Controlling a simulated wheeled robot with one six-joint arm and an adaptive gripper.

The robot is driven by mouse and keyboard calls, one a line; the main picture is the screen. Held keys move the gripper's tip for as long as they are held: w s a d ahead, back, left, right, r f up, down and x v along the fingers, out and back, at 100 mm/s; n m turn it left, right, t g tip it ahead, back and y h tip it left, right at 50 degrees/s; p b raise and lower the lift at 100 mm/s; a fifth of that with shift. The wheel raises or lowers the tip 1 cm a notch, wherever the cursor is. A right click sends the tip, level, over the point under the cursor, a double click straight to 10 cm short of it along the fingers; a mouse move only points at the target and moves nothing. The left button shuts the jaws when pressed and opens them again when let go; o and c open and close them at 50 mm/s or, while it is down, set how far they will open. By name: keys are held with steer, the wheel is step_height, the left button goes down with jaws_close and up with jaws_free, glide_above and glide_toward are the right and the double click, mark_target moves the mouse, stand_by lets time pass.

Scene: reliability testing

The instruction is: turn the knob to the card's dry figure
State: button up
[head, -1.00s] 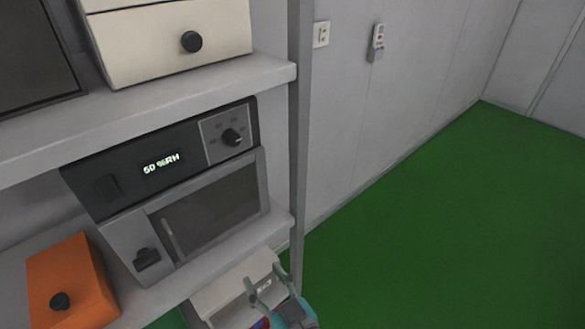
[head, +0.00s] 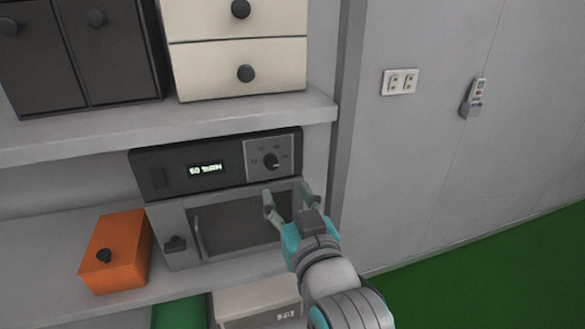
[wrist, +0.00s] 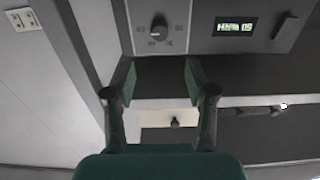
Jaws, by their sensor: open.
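The knob (head: 271,161) is round and black, on a grey dial panel at the right end of a dark cabinet's control strip. Figures ring it, too small to read surely. The lit display (head: 206,168) left of it reads about "50 %RH". In the wrist view, which looks upside down, the knob (wrist: 159,30) is above and between the fingertips, and the display (wrist: 236,27) is to its right. My gripper (head: 288,194) is open and empty, in front of the cabinet door just below the knob, not touching the knob. I see no card.
The cabinet door (head: 240,226) has a dark window. An orange box (head: 118,250) stands left on the same shelf. Cream drawers (head: 238,55) and dark boxes stand on the shelf above. A grey post (head: 345,120) rises at the right.

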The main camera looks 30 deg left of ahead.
mark_target(273, 164)
steer(key=x, duration=1)
steer(key=shift+w+a, duration=0.1)
steer(key=shift+w, duration=0.1)
jaws_close()
